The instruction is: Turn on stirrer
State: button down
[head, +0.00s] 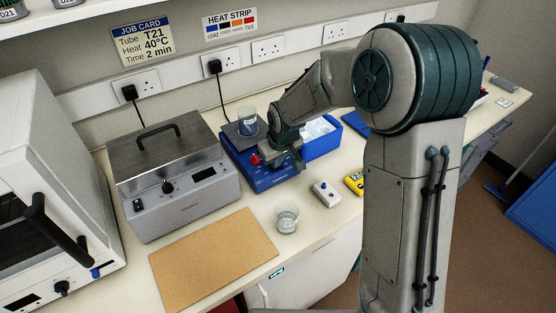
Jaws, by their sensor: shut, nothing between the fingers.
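The stirrer (262,181) is a blue box on the bench with a dark plate (234,137) on top. A clear labelled beaker (247,121) stands on the plate. A red knob (256,160) shows at the stirrer's front, left of my gripper. My gripper (289,164) is shut and empty, low over the right part of the stirrer. It hides that part, and I cannot tell whether it touches anything there.
A grey metal bath with a lid (170,152) stands left of the stirrer. A blue ice tub (323,149) is close on the right. A small white device (326,192), a glass beaker (287,219) and a brown board (213,262) lie in front.

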aim_at(279, 168)
jog(key=shift+r, duration=0.1)
jog(key=shift+r+p, duration=0.3)
jog(key=shift+r, duration=0.05)
jog(key=r, duration=0.1)
jog(key=r+p, duration=0.2)
jog(key=r, duration=0.1)
jog(key=shift+w+d, duration=0.15)
jog(key=shift+d, duration=0.15)
jog(key=w+d+b+v, duration=0.1)
jog(key=d+b+v, duration=0.1)
jog(key=v, duration=0.7)
jog(key=s+d+m, duration=0.2)
jog(key=s+d, duration=0.2)
jog(key=s, duration=0.4)
jog(key=s+d+r+m+h, duration=0.1)
jog(key=s+d+m, duration=0.1)
jog(key=s+d, duration=0.3)
jog(key=s+d+r+m, duration=0.1)
jog(key=s+d, duration=0.3)
jog(key=s, duration=0.6)
jog(key=shift+s+d+m+t, duration=0.3)
jog(key=shift+m+t, duration=0.1)
jog(key=shift+m, duration=0.5)
jog(key=shift+a+r, duration=0.1)
